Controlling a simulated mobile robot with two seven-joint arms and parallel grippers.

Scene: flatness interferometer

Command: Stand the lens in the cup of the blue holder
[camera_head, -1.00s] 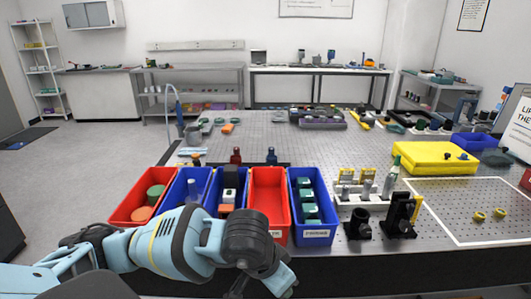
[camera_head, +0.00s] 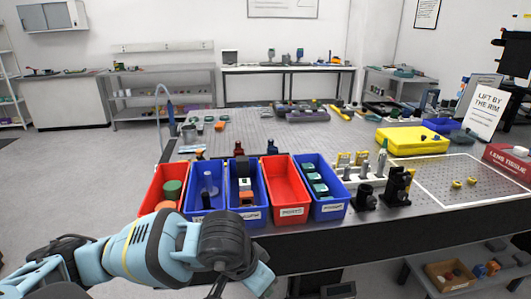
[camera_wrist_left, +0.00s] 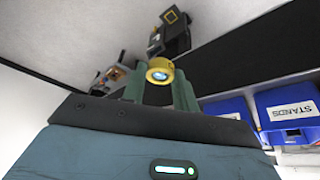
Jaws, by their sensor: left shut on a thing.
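A yellow-rimmed lens (camera_wrist_left: 160,72) with bluish glass sits between the two green fingers of my left gripper (camera_wrist_left: 159,90) in the left wrist view. The gripper is shut on it. In the head view my left arm comes in low from the left, in front of the bins; its fingers are mostly out of frame and the lens does not show. A small dark-blue upright piece (camera_head: 272,147) stands behind the bins, beside a red one (camera_head: 239,149). It may be the blue holder; its cup is too small to make out. My right gripper is not in view.
Red and blue bins (camera_head: 290,212) line the table's front edge. Black mounts (camera_head: 397,188) stand right of them, with a yellow case (camera_head: 411,140) farther back. A white-outlined area (camera_head: 440,178) at right holds two yellow rings. The perforated table top (camera_head: 235,130) behind the bins has free room.

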